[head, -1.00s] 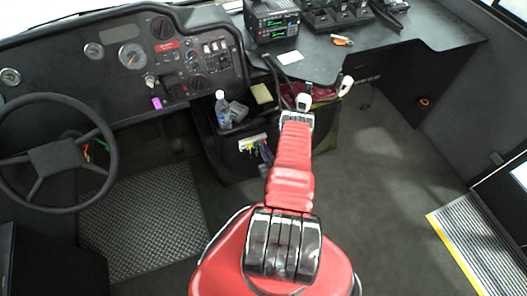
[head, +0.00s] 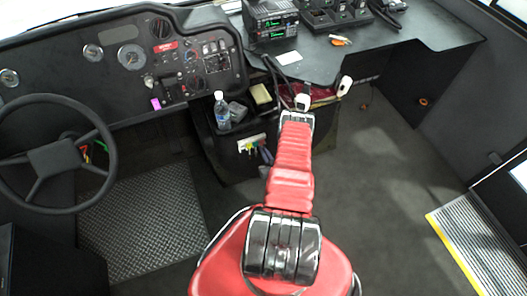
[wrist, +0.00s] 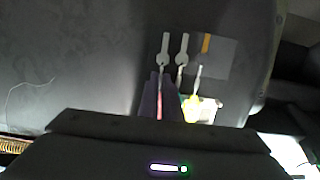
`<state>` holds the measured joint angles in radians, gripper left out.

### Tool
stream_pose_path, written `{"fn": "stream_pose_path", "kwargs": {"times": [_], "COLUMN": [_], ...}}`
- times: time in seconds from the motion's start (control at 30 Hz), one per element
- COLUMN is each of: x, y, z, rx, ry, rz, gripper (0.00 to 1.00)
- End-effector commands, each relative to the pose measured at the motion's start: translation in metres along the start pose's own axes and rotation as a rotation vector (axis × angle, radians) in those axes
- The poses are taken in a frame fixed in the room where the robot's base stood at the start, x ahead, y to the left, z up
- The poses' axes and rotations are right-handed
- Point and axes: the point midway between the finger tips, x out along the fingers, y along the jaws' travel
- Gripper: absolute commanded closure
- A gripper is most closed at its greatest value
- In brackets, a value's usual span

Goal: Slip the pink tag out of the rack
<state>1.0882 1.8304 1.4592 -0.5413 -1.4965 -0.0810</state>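The rack (head: 252,141) is a small pale strip on the dark box beside the dashboard. Several coloured tags hang from it, yellow, green and bluish. In the wrist view a narrow pink strip (wrist: 160,106) shows between dark purple shapes, and I take it for the pink tag. A yellow tag (wrist: 192,108) is to its right, with pale keys (wrist: 165,46) above. The dark edge at the bottom of the wrist view hides the lower ends.
A water bottle (head: 222,110) and a yellow sponge-like block (head: 262,94) stand on top of the box. A magenta item (head: 155,103) is on the dashboard. The steering wheel (head: 62,155) is at left. A radio (head: 271,22) sits on the desk.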

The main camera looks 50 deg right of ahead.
Motion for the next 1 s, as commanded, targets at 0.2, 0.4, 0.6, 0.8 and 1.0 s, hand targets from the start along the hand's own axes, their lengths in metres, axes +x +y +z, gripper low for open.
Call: {"fn": "stream_pose_path", "kwargs": {"times": [0.2,0.4,0.6,0.8,1.0], "x": [-0.005,-0.009,-0.013,-0.017,-0.02], "y": [0.0,0.001,0.0,0.0,0.0], "z": [0.001,0.002,0.003,0.004,0.004], "rx": [0.0,0.0,-0.001,0.0,0.0], "ry": [0.0,0.001,0.0,0.0,0.0], "rz": [0.001,0.001,0.0,0.0,0.0], "gripper": [1.0,1.0,1.0,1.0,1.0]}}
